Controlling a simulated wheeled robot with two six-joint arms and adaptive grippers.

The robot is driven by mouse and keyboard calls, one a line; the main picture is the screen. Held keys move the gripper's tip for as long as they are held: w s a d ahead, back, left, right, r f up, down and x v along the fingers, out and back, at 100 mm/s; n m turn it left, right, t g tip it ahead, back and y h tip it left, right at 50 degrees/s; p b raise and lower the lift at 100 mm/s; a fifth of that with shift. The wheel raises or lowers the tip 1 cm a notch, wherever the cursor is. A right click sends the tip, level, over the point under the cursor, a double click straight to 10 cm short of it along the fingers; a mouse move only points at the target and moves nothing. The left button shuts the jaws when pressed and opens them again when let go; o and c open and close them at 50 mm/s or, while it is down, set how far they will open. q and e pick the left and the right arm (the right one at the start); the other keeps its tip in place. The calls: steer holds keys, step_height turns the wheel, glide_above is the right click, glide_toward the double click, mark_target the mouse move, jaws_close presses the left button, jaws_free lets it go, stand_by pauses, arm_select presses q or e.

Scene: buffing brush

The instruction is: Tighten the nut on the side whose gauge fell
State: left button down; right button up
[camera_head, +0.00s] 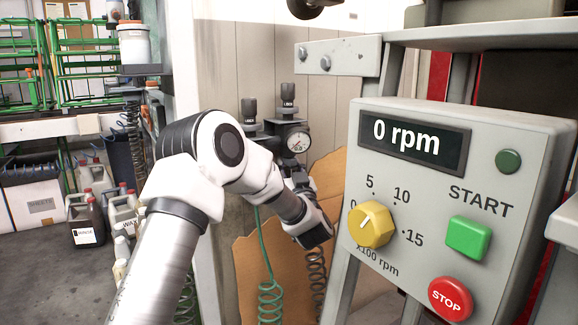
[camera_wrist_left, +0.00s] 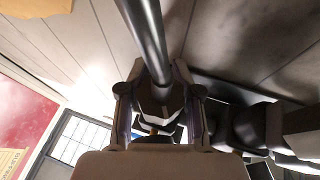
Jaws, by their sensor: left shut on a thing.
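Two regulators with black knobs, a left one (camera_head: 249,112) and a right one (camera_head: 287,100), stand side by side behind my left arm. A round white-faced gauge (camera_head: 298,141) shows on the right one; its reading is too small to tell. The left one's gauge is hidden by my arm. My left gripper (camera_head: 300,180) is below the right gauge, partly hidden by its own wrist. In the left wrist view its fingers (camera_wrist_left: 157,92) are shut around a dark faceted nut (camera_wrist_left: 158,108) at the end of a dark round pipe (camera_wrist_left: 143,38). My right gripper is out of view.
A grey control box (camera_head: 455,120) reads 0 rpm, with a yellow dial (camera_head: 371,224), green START button (camera_head: 468,238) and red STOP button (camera_head: 450,298). A green coiled hose (camera_head: 268,295) hangs below the regulators. Jugs (camera_head: 88,222) stand on the floor at left.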

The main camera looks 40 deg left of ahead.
arm_select(q)
steer(key=n+g+y+p, duration=0.1)
steer(key=g+p, duration=0.1)
steer(key=g, duration=0.1)
steer(key=n+g+y+p, duration=0.1)
steer(key=n+g+p, duration=0.1)
steer(key=g, duration=0.1)
steer(key=s+n+g+y+p, duration=0.1)
steer(key=n+g+p, duration=0.1)
steer(key=g, duration=0.1)
steer(key=shift+r+g+y, duration=0.15)
steer(key=shift+g+y, duration=0.15)
steer(key=shift+g, duration=0.1)
steer(key=shift+s+f+n+g+h+p, duration=0.15)
steer(key=shift+n+g+h+p, duration=0.25)
steer(key=shift+n+g, duration=1.2)
steer(key=shift+s+f+n+g+h+p, duration=0.1)
steer(key=shift+s+n+g+h+p, duration=0.35)
steer(key=shift+g, duration=2)
steer(key=shift+f+n+g+h+p, duration=0.1)
steer(key=shift+n+g+h+p, duration=0.3)
steer(key=shift+n+g, duration=1.3)
steer(key=shift+m+g, duration=0.35)
steer(key=shift+g, duration=0.2)
